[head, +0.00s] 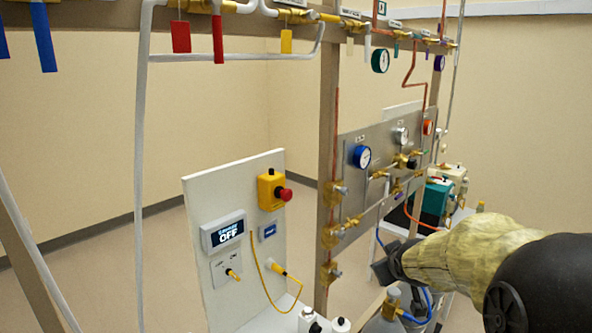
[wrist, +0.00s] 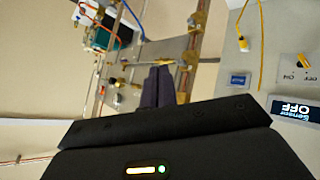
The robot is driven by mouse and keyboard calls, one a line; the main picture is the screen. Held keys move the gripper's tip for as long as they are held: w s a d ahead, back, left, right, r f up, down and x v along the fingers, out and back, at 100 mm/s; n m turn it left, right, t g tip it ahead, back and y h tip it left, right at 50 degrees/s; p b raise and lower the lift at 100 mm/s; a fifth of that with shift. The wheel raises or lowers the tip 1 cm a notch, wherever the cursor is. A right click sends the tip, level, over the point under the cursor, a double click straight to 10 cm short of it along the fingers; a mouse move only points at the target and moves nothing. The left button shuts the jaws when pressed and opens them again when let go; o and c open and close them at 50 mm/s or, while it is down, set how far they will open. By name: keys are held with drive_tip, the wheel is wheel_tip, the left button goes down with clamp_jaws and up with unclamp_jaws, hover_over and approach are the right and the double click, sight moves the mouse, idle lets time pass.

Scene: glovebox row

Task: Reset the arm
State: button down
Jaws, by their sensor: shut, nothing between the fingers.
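My gripper (head: 382,268) shows at the lower right of the head view, at the end of my arm in its yellowish sleeve. It is in front of the lower part of the valve panel and to the right of the white control board. In the wrist view its dark fingers (wrist: 158,86) are together at the centre, with nothing between them. The wrist view is turned, so the board's display appears upside down at its right edge.
The white board (head: 215,290) carries a display (head: 223,234) reading OFF, a red-and-yellow stop button (head: 284,193) and a yellow cable. The metal panel (head: 350,205) holds gauges and brass valves. Pipes with coloured tags run above. Bottles and a cylinder stand below my gripper. Open floor lies left.

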drive_tip(key=s+a+f+m+g, duration=0.2)
drive_tip(key=s+a+f+g, duration=0.1)
drive_tip(key=s+f, duration=0.4)
drive_tip(key=s+a+f+m+g+y, duration=0.1)
drive_tip(key=s+f, duration=0.6)
drive_tip(key=s, duration=0.7)
drive_tip(key=a+m+g, duration=0.1)
drive_tip(key=a+g, duration=0.1)
drive_tip(key=g, duration=0.1)
drive_tip(key=shift+a+g, duration=0.3)
drive_tip(key=shift+s, duration=0.1)
